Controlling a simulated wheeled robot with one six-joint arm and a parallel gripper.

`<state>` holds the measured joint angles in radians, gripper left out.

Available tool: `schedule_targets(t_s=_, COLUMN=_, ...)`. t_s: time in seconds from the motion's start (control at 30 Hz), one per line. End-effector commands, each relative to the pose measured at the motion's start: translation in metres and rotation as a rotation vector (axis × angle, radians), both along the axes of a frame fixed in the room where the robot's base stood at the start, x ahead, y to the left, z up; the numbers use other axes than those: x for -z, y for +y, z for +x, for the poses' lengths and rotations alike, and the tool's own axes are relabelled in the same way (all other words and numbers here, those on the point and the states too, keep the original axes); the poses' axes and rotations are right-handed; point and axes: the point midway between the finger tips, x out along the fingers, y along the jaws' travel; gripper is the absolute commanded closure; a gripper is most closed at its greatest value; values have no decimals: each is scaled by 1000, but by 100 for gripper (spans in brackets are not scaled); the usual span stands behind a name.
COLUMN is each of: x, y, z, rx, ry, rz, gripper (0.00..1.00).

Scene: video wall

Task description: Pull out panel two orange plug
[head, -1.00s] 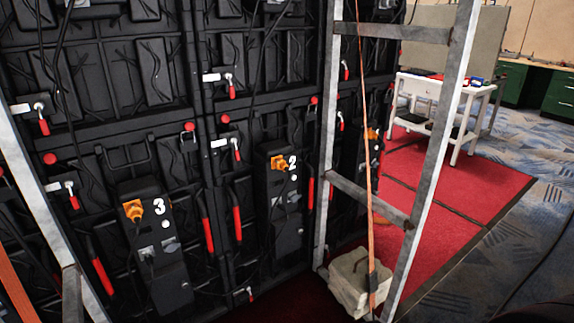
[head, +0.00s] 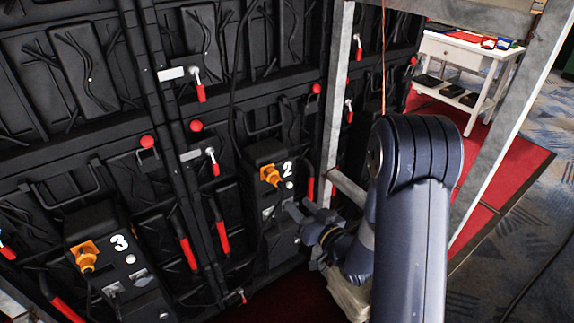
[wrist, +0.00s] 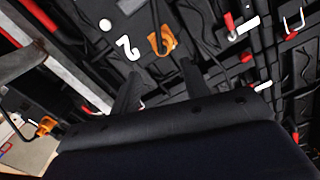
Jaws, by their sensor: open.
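The orange plug of panel two (head: 271,174) sits in the black box marked 2 (head: 265,152), left of the white numeral. In the wrist view the same plug (wrist: 163,40) shows beyond the fingertips, beside the numeral 2, which appears turned. My gripper (head: 305,212) is below and right of the plug in the head view, apart from it. In the wrist view my gripper (wrist: 158,80) has its two fingers spread with nothing between them.
Panel three's box holds another orange plug (head: 86,256) at the left. A grey metal frame post (head: 336,95) stands just right of panel two, with a crossbar (head: 347,188) near my arm. Red-handled levers (head: 222,238) flank the boxes. A white table (head: 470,60) stands behind.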

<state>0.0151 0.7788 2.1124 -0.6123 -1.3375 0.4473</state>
Motion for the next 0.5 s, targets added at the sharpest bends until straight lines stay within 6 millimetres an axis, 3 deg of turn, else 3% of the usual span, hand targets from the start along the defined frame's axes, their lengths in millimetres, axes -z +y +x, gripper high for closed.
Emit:
schedule_targets(t_s=0.27, x=-3, y=15, z=16, rx=-21, ry=-18, rz=25, gripper=57)
schedule_targets(t_s=0.5, x=-3, y=41, z=54, rx=-19, ry=-18, rz=23, gripper=57)
